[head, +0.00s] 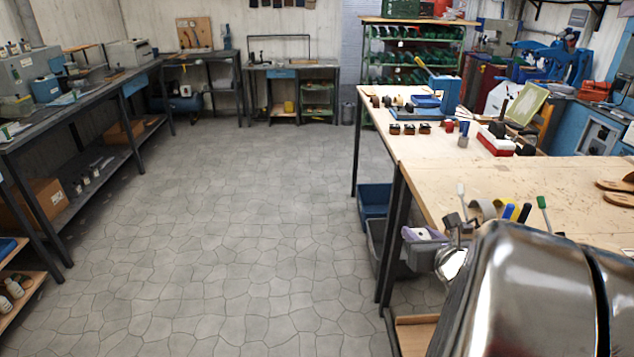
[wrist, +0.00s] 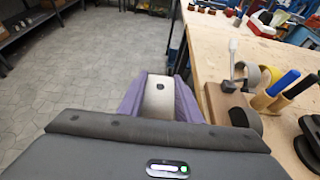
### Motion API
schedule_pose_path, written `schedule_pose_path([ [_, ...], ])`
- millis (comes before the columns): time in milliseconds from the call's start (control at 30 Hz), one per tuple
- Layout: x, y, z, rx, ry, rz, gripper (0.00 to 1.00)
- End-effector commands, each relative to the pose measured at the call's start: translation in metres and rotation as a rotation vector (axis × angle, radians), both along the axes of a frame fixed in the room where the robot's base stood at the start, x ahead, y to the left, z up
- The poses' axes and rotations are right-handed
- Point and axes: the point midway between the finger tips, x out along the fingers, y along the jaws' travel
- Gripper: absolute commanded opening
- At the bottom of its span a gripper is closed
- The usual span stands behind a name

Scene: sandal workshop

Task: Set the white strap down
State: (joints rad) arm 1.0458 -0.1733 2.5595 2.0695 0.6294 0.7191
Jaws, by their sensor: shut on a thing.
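My gripper (wrist: 160,82) shows in the wrist view as two purple fingers beyond its dark grey body. A pale, flat surface with a small dark hole lies between the fingers. I cannot tell whether this is the white strap or part of my gripper; no other part of the strap stands out. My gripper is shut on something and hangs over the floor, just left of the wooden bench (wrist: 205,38). In the head view my gripper (head: 422,234) is small and partly hidden, beside the bench's left edge.
Blue (head: 374,200) and grey bins stand below the bench. The floor to the left is clear.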

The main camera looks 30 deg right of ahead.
Motion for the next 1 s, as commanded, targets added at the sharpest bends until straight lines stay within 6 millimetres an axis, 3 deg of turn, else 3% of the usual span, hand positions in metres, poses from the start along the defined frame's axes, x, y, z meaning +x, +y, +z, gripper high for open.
schedule_pose_path([
  [567,0.0,-0.001,0.001,0.0,-0.001,0.009,0.1],
  [733,0.004,-0.007,0.013,-0.003,-0.001,0.017,0.1],
  [1000,0.044,0.011,0.009,0.001,0.001,0.098,0.1],
])
